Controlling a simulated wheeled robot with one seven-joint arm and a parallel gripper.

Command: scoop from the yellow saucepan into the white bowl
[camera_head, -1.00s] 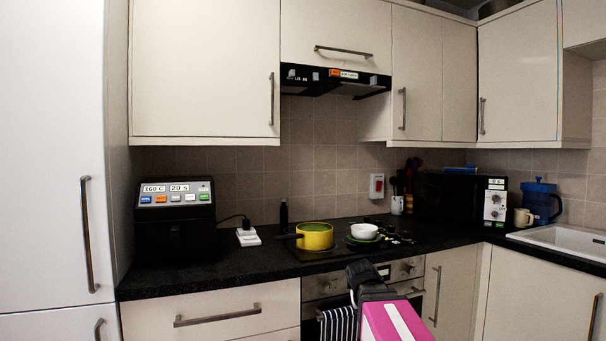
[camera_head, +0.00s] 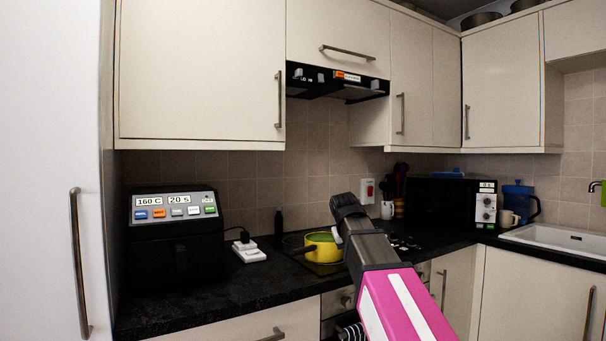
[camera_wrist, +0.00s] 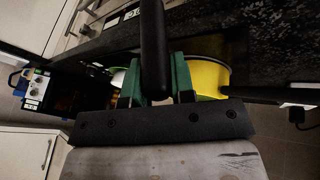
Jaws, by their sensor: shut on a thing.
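The yellow saucepan (camera_head: 322,253) stands on the hob with its dark handle pointing left. Its inside looks green. In the wrist view the saucepan (camera_wrist: 208,78) is just right of my gripper, partly behind a green finger. My gripper (camera_wrist: 157,88) is shut on a long black handle (camera_wrist: 153,40), seemingly of a utensil; its far end is not clear. In the head view my arm covers the gripper's fingers and the white bowl. In the wrist view a pale rim, probably the white bowl (camera_wrist: 118,77), shows left of the fingers beside something green.
The black air fryer (camera_head: 175,240) stands left on the dark worktop (camera_head: 215,295), with a white socket block (camera_head: 249,252) beside it. A black microwave (camera_head: 440,208) is at the back right. The cooker hood (camera_head: 335,82) hangs above the hob.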

